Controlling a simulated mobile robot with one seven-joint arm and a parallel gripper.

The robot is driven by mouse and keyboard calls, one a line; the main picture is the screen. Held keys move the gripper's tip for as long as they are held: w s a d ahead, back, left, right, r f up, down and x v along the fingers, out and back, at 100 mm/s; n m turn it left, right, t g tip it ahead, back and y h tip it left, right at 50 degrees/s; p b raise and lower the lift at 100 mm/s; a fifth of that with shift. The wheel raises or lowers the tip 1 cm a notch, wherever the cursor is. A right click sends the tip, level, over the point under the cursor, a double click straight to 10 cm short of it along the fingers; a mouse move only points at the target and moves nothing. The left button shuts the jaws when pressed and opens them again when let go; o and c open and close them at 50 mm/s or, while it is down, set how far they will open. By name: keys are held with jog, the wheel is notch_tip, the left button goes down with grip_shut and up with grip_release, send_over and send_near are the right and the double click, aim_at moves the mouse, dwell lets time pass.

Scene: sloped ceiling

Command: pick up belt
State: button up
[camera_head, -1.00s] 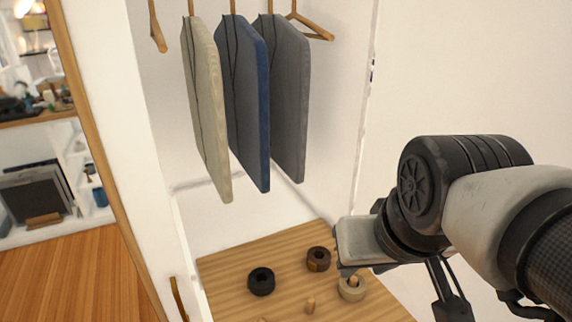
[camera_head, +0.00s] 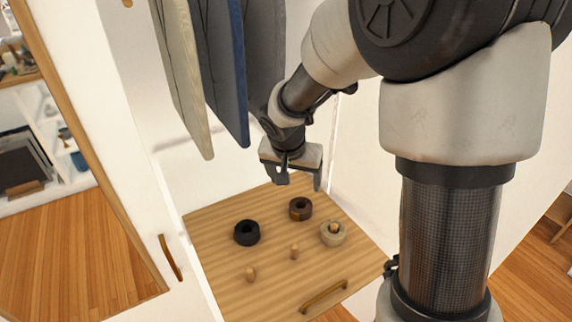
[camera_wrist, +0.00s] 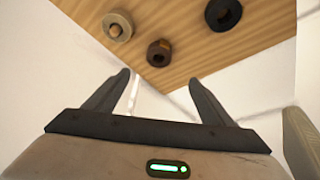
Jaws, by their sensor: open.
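Three rolled belts sit on a wooden drawer top: a black one (camera_head: 246,233), a brown one (camera_head: 300,209) and a beige one (camera_head: 333,233) with a peg in its middle. The wrist view also shows the black roll (camera_wrist: 223,13), the brown roll (camera_wrist: 159,53) and the beige roll (camera_wrist: 121,19). My gripper (camera_head: 298,181) is open and empty, above the back of the wooden top and behind the brown roll. In the wrist view my gripper's fingers (camera_wrist: 159,80) are spread, with the brown roll beyond the gap between them.
Beige, blue and grey hanging garments (camera_head: 225,75) hang close to the left of my arm. Bare pegs (camera_head: 294,252) stand on the wooden top (camera_head: 215,262) in front of the rolls. A wooden handle (camera_head: 323,297) is at its front. White walls enclose the back and sides.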

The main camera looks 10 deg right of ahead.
aim_at(300, 204)
jog(key=b+x, duration=0.4)
jog(key=x, duration=1.3)
jog(key=shift+s+f+b, duration=0.15)
jog(key=shift+f+b, duration=0.1)
jog(key=shift+b, duration=0.05)
jog(key=c, duration=1.2)
